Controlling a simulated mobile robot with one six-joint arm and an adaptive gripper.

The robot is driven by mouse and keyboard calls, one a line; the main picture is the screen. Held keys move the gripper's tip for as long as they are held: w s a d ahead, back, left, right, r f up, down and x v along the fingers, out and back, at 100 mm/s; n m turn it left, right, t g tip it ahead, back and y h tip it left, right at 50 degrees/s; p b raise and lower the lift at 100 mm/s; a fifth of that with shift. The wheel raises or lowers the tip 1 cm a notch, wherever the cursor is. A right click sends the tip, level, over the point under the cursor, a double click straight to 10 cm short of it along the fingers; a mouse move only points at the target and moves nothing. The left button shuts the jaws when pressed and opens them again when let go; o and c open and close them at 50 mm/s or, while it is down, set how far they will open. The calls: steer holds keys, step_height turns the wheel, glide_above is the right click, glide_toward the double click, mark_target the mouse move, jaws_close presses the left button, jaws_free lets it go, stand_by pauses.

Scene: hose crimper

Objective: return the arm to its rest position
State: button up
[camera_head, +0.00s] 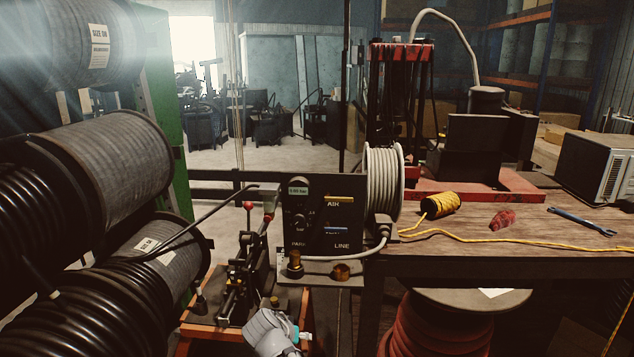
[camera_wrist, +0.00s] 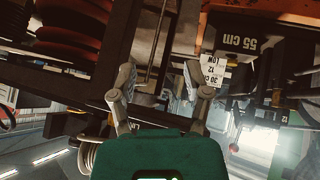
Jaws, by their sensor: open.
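My gripper (camera_wrist: 158,78) shows in the wrist view with its two grey fingers spread apart. Nothing is held between them. The right fingertip appears in front of a white label marked 30 cm, but I cannot tell the distance. In the head view, part of my grey arm with a teal cap shows at the bottom centre, low in front of the crimper (camera_head: 240,270). My fingers cannot be made out there. The black control panel (camera_head: 322,215), marked AIR and LINE, stands right of the crimper.
Hose reels (camera_head: 110,165) crowd the left side. A wooden bench (camera_head: 480,235) at right carries yellow cord (camera_head: 440,204), a red rag-like item (camera_head: 503,220), a blue wrench (camera_head: 582,221) and a grey box unit (camera_head: 596,168). A white hose coil (camera_head: 383,180) stands beside the panel.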

steer(key=s+d+f+n+g+y, duration=0.15)
steer(key=s+d+g, duration=0.3)
steer(key=d, duration=0.65)
steer(key=s+d+f+g+y, duration=0.3)
steer(key=s+d, duration=0.2)
steer(key=d, duration=0.6)
step_height(320, 180, up, 13)
steer(key=p, duration=1.3)
